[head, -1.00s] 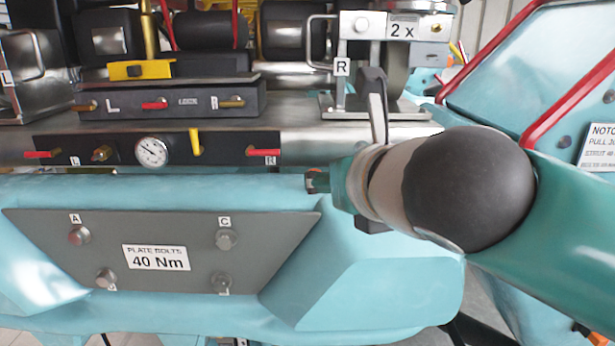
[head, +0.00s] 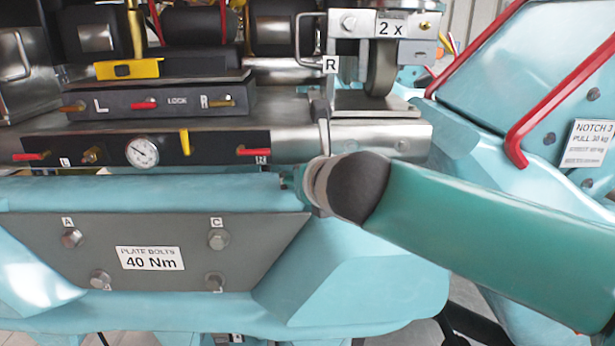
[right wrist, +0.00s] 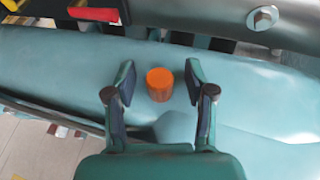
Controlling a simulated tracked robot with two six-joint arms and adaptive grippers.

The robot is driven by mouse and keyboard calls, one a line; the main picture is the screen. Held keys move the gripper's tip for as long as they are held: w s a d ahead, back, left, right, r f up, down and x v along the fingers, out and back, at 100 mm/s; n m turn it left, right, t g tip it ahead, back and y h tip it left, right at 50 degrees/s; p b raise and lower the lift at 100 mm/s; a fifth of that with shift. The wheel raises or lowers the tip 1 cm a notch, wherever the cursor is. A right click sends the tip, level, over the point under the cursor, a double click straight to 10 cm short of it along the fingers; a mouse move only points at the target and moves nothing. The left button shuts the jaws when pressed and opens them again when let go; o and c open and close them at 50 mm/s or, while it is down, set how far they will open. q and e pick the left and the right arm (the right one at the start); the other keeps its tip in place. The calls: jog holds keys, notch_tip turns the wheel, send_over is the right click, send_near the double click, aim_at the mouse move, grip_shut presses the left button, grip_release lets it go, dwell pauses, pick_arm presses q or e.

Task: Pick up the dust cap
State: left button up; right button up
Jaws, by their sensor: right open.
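The dust cap, a small orange cylinder (right wrist: 160,85), stands on a light teal surface in the right wrist view. My right gripper (right wrist: 159,68) is open, with one finger on each side of the cap. Gaps show between the cap and both fingers, so nothing is held. The cap is not visible in the head view. My left gripper is not in view.
A black panel with a gauge (head: 142,151) and red and yellow levers lies left of the arm. A handle labelled R (head: 309,42) and a wheel (head: 381,68) stand behind the gripper. A grey bolt plate (head: 200,265) is below. Red rails (head: 560,90) are at right.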

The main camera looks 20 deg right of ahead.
jog(key=c, duration=0.9)
jog(key=shift+c, duration=0.2)
jog(key=shift+r, duration=0.1)
